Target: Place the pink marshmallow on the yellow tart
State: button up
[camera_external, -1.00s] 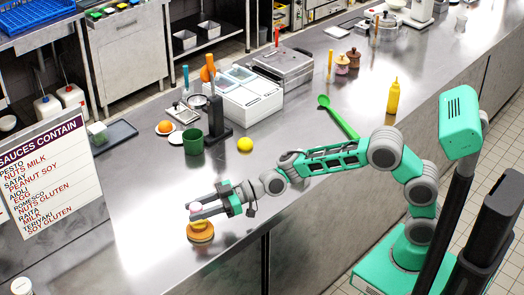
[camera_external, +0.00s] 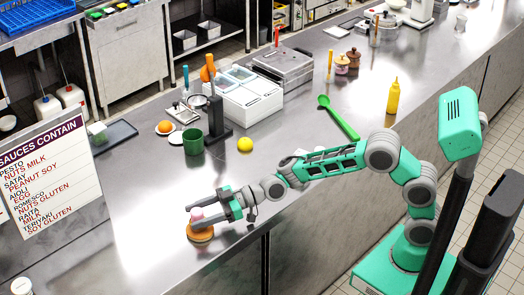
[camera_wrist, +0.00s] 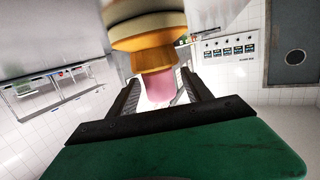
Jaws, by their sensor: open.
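The pink marshmallow (camera_external: 197,215) sits on top of the orange-yellow tart (camera_external: 201,230) near the counter's front edge. The wrist view is upside down; there the marshmallow (camera_wrist: 159,87) touches the tart (camera_wrist: 157,58), with a tan round piece above it in the picture. My gripper (camera_external: 190,216) is open, with one finger on each side of the marshmallow. In the wrist view my gripper (camera_wrist: 160,84) shows visible gaps between its fingers and the marshmallow.
A yellow ball (camera_external: 245,145), a green cup (camera_external: 193,141) and a plate with an orange item (camera_external: 165,128) lie farther back. A green spoon (camera_external: 338,117) lies to the right. The counter left of the tart is clear up to the sauces sign (camera_external: 45,180).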

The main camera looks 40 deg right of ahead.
jog(key=shift+r+p, duration=0.3)
jog(key=shift+r, duration=0.05)
jog(key=v, duration=0.4)
jog(key=b+v, duration=0.1)
jog(key=v, duration=0.7)
jog(key=shift+f+b, duration=0.3)
jog(key=shift+b, duration=0.05)
jog(key=shift+w+d, duration=0.1)
